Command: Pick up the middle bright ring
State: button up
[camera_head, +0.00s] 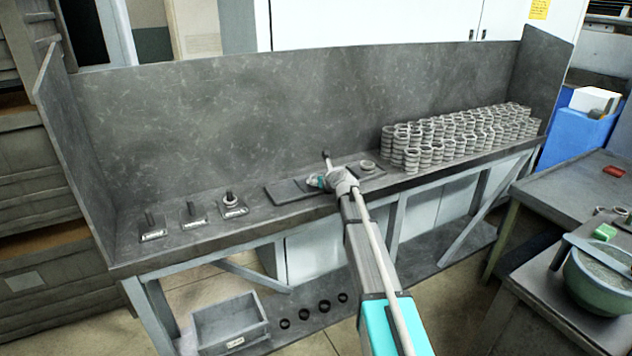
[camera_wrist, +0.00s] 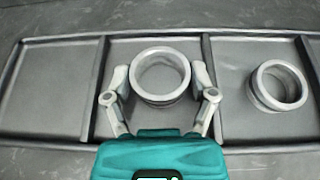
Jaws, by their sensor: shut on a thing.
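In the wrist view, a bright ring (camera_wrist: 161,98) sits between the fingers of my gripper (camera_wrist: 160,82), one finger against each side. It is over the middle compartment of a shallow grey tray (camera_wrist: 135,47). A second bright ring (camera_wrist: 254,96) lies in the compartment to the right. The compartment to the left is empty. In the head view my gripper (camera_head: 318,183) is over the tray (camera_head: 284,193) on the bench, and my arm hides the held ring. The right-hand ring (camera_head: 367,165) shows there on the tray's right part.
Stacked rings (camera_head: 455,138) fill the bench's right side. Three peg stands stand at the left; the rightmost stand (camera_head: 232,206) carries a ring. A back panel (camera_head: 230,110) rises behind. A grey bin (camera_head: 228,322) and several dark rings lie on the lower shelf. A side table (camera_head: 575,190) stands right.

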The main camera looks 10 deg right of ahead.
jog(key=shift+r, duration=0.2)
notch_tip(320, 180, up, 3)
jog(key=p, duration=0.3)
jog(key=s+r+p, duration=0.9)
jog(key=s+p, duration=0.1)
jog(key=s, duration=0.4)
jog(key=shift+d+r, duration=0.35)
jog(key=shift+d, duration=0.05)
dwell(0.4)
